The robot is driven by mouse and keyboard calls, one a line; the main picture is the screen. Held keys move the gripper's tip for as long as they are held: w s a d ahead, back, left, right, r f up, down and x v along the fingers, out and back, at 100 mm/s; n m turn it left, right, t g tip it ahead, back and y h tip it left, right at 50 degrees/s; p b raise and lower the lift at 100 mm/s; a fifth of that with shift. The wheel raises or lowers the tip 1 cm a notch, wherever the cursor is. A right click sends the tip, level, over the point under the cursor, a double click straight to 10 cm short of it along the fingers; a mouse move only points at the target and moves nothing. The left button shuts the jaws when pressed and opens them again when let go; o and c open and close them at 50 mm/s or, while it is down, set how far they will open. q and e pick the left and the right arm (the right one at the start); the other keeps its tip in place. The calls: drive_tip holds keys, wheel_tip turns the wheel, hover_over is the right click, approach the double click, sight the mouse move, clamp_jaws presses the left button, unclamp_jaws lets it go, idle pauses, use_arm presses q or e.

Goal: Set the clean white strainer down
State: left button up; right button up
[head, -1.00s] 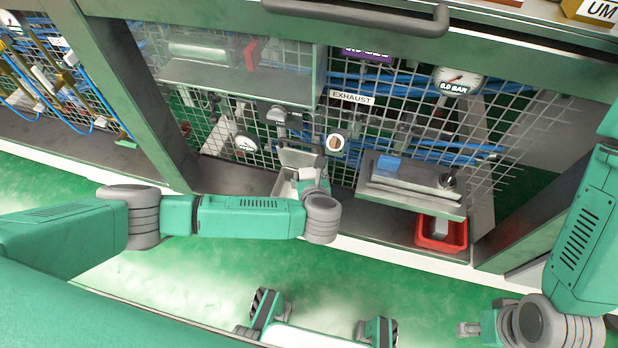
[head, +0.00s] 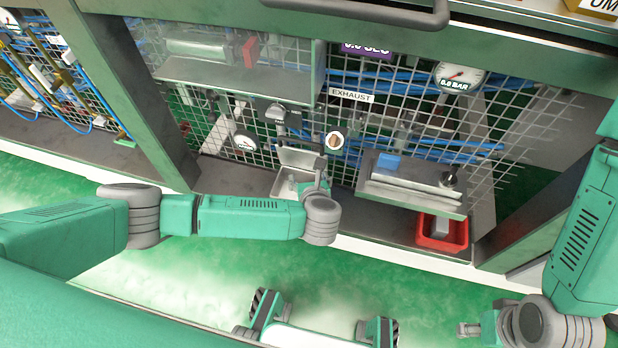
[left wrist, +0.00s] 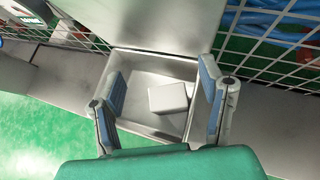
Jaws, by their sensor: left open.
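A white block, which I take for the strainer (left wrist: 170,98), lies on the floor of an open grey metal box (left wrist: 146,128) in the left wrist view. My left gripper (left wrist: 163,76) is open, with one finger on each side of the block and visible gaps to both. In the head view the box (head: 284,186) stands on the lower shelf, and my left gripper (head: 318,172) is at its right side; the block cannot be made out there. My right gripper (head: 468,329) is low at the right, far from the box; its jaws are too small to read.
A red bin (head: 458,246) with a pale item stands on the lower shelf to the right. A metal unit (head: 410,196) with a blue part sits above it. Wire mesh, hoses and gauges stand behind the box. A frame post (head: 135,95) rises at the left.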

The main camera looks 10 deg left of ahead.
use_arm(q)
drive_tip(key=p+v, duration=0.5)
drive_tip(key=v, duration=0.7)
drive_tip(key=shift+r, duration=0.55)
